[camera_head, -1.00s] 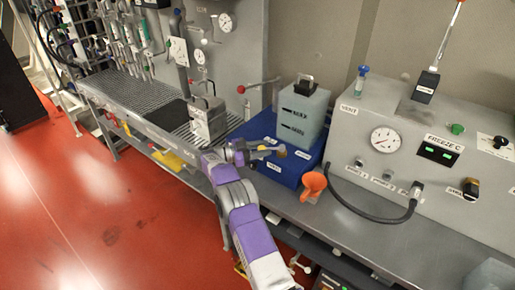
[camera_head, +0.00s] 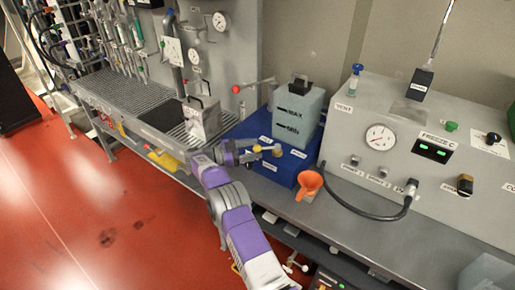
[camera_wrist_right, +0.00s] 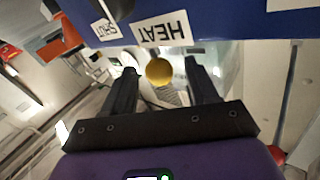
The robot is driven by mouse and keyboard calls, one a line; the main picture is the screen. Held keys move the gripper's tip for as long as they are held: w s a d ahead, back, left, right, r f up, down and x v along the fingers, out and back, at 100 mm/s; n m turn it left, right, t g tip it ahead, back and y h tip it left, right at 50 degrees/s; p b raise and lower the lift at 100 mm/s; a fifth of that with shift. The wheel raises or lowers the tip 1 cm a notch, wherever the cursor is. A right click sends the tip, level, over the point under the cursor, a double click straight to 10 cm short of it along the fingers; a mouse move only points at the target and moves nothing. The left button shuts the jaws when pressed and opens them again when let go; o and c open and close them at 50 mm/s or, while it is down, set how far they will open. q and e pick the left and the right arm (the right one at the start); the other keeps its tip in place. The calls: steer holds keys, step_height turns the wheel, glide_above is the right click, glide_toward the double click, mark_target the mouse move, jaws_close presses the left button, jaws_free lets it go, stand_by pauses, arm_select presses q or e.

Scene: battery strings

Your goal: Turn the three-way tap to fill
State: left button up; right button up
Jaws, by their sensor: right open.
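The three-way tap's yellow ball knob (camera_head: 257,148) shows at the front of the blue base (camera_head: 285,172), with a brass-coloured part (camera_head: 277,151) just to its right. My right gripper (camera_head: 246,151) is open at the knob, reaching in from the left. In the right wrist view the yellow knob (camera_wrist_right: 159,71) lies between the two dark fingers, with visible gaps on both sides. White labels HEAT (camera_wrist_right: 163,30) and SHUT (camera_wrist_right: 104,27) show on the blue face there. The tap's body is mostly hidden. My left gripper is out of view.
A grey-blue tank (camera_head: 297,117) marked MAX and MIN stands on the blue base. A grey metal box (camera_head: 201,120) and a red-tipped lever (camera_head: 237,89) are left of the base.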

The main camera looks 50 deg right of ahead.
steer(key=v, duration=0.5)
steer(key=shift+w+a, duration=0.1)
steer(key=shift+a, duration=0.05)
stand_by(0.4)
